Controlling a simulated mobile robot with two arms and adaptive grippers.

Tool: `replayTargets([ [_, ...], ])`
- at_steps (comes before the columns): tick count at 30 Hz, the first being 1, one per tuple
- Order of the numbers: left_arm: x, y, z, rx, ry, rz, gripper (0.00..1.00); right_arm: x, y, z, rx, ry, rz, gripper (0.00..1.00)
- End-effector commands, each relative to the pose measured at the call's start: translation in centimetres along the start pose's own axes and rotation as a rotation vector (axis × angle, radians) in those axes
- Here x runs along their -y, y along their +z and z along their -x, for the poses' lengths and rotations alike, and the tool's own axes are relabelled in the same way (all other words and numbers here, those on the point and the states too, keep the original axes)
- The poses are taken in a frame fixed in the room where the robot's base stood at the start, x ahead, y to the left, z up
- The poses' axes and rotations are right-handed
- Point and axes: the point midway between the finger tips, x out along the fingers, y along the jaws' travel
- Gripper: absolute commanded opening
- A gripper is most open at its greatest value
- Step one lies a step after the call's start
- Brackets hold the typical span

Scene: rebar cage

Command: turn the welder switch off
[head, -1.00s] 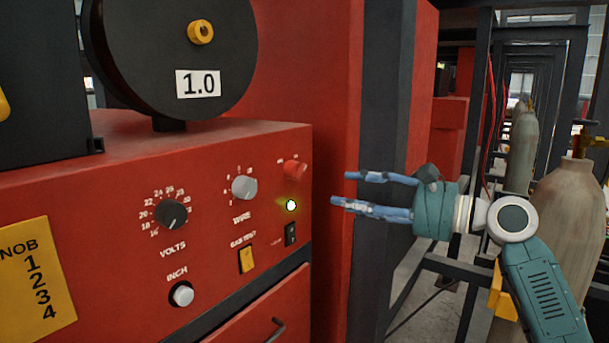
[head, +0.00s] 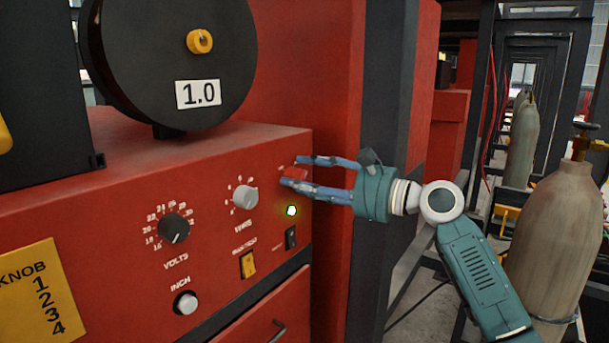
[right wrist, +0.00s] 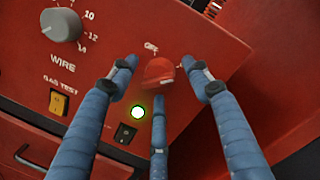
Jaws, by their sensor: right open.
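The red rotary switch (head: 294,174) is at the upper right of the red welder panel (head: 120,220). In the right wrist view the red switch (right wrist: 159,72) has the label OFF above it. A green lamp (head: 291,211) glows below it, and it also shows lit in the right wrist view (right wrist: 138,112). My right gripper (head: 297,171) is open, with its blue fingers around the switch. In the right wrist view the fingers (right wrist: 162,75) spread on both sides of the switch and below it; I cannot tell if they touch it. My left gripper is out of view.
A black rocker (head: 291,237), a yellow gas test switch (head: 247,264), a grey wire knob (head: 245,197), a black volts knob (head: 174,228) and a white inch button (head: 186,302) are on the panel. A dark post (head: 385,130) stands behind my right gripper. Gas cylinders (head: 560,235) stand at right.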

Motion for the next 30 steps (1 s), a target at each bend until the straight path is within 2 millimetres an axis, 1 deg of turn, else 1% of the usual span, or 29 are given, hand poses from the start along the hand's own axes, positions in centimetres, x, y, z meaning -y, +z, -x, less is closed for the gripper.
replayTargets([
  [6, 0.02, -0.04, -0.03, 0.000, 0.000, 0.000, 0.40, -0.02, -0.04, -0.02, 0.000, 0.000, 0.000, 0.49],
  [11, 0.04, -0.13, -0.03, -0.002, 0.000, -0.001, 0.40, -0.01, -0.04, 0.00, 0.000, 0.000, 0.000, 0.17],
  [12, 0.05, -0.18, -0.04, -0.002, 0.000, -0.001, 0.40, -0.01, -0.05, 0.01, -0.001, 0.000, 0.000, 0.09],
  [13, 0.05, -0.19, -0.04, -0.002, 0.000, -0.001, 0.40, -0.01, -0.06, 0.01, -0.001, 0.000, 0.000, 0.04],
  [23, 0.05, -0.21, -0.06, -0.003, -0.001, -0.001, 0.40, 0.00, -0.09, 0.03, -0.003, 0.002, 0.024, 0.04],
  [30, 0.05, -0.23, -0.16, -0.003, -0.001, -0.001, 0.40, 0.08, -0.07, 0.04, -0.009, 0.010, 0.139, 0.04],
])
